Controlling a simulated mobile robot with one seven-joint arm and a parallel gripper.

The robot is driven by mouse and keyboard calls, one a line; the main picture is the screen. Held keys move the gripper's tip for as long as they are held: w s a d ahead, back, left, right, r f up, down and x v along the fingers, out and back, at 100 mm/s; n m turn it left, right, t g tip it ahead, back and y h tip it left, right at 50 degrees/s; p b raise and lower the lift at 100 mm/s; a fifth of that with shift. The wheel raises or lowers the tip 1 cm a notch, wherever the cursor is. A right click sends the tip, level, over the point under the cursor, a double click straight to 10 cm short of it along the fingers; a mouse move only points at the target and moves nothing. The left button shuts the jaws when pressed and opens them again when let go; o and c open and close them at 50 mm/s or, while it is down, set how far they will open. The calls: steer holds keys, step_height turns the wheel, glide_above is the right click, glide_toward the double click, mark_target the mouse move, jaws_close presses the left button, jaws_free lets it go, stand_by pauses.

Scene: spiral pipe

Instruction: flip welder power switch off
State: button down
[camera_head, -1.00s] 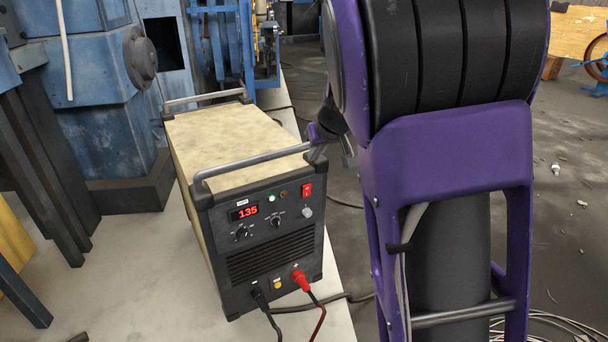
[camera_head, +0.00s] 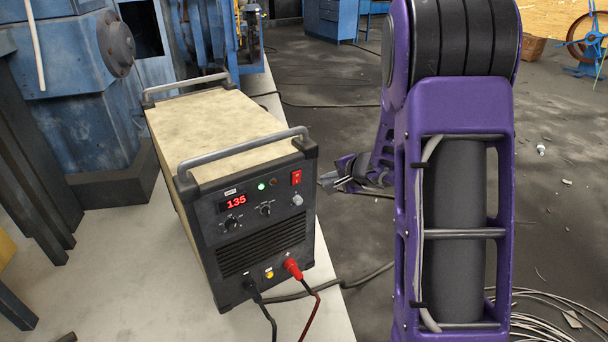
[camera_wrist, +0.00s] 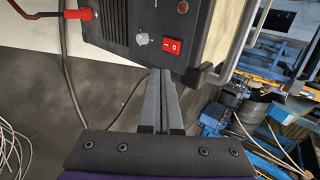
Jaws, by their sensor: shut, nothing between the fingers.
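The welder (camera_head: 225,180) is a box with a tan top and black front, standing on a pale table. Its red power switch (camera_head: 296,177) sits at the upper right of the front panel, beside a lit green lamp. The display reads 135. In the wrist view the red switch (camera_wrist: 171,46) is next to a grey knob. My gripper (camera_head: 330,180) is to the right of the welder's front in the head view. In the wrist view my gripper (camera_wrist: 161,72) is shut and empty, its tips just below the switch in the picture; contact cannot be told.
Two grey handles (camera_head: 245,150) rise over the welder's top. A red plug (camera_head: 292,266) and a black plug with cables come out of the lower front. Blue machinery (camera_head: 75,110) stands behind at left. Floor to the right is mostly open, with coiled cable (camera_head: 550,315).

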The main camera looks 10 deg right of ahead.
glide_toward(298, 174)
step_height(298, 174, down, 5)
steer(key=w+a, duration=0.1)
steer(key=w, duration=0.2)
steer(key=shift+w+a+r+p, duration=0.25)
steer(key=shift+w+a+p, duration=0.2)
steer(key=shift+w, duration=0.2)
steer(key=shift+r+p, duration=0.15)
steer(key=shift+p, duration=0.15)
steer(key=shift+w+a+r+g+p, duration=0.1)
steer(key=shift+w+r+g+p, duration=0.2)
steer(key=shift+p, duration=0.95)
steer(key=shift+f+b, duration=0.45)
steer(key=shift+b, duration=0.1)
steer(key=shift+r, duration=0.2)
